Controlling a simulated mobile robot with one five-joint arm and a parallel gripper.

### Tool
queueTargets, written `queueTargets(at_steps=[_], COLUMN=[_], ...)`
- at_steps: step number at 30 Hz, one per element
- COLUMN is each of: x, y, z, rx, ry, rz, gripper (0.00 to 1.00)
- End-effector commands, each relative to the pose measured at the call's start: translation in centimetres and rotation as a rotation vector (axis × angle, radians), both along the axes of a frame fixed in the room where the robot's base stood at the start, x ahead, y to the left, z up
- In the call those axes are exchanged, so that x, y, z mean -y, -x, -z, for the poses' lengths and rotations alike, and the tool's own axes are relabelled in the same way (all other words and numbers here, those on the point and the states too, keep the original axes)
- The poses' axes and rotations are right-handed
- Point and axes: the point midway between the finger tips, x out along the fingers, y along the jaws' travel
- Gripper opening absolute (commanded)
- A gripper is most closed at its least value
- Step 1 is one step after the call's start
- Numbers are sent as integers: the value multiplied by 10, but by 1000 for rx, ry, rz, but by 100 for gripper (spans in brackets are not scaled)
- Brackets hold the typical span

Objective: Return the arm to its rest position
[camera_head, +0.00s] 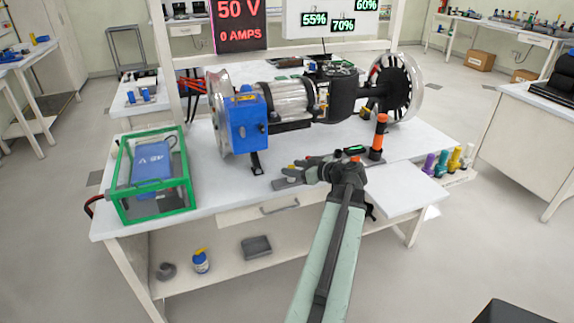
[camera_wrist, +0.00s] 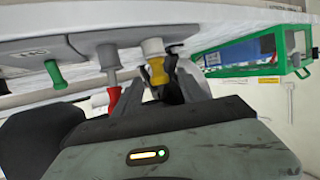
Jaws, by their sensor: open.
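My arm (camera_head: 335,240) reaches forward from the bottom of the head view over the front of the white workbench (camera_head: 220,195). My gripper (camera_head: 315,172) is at its end, low over the bench top. In the wrist view my gripper (camera_wrist: 165,90) shows open fingers on either side of a yellow knob (camera_wrist: 157,72) on a grey plate. A red knob (camera_wrist: 114,95) and a green knob (camera_wrist: 55,75) stand to its left there. I cannot tell whether the fingers touch the yellow knob.
The chassis rig with a blue box (camera_head: 247,122) and wheels stands behind my gripper. A green-framed case (camera_head: 185,190) holding a blue battery is at the left. An orange and black post (camera_head: 379,137) stands close to the right. Open floor lies at the right front.

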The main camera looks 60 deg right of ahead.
Motion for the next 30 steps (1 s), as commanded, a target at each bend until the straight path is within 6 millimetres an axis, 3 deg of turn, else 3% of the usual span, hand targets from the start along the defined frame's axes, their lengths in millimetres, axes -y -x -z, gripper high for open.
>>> queueTargets(at_steps=[6, 18, 30], x=[-6, -6, -7], y=[30, 33, 32], z=[-13, -15, -79], rx=[1, 1, 0], ry=[-1, 0, -1], rz=[0, -1, -2], gripper=[49, 49, 49])
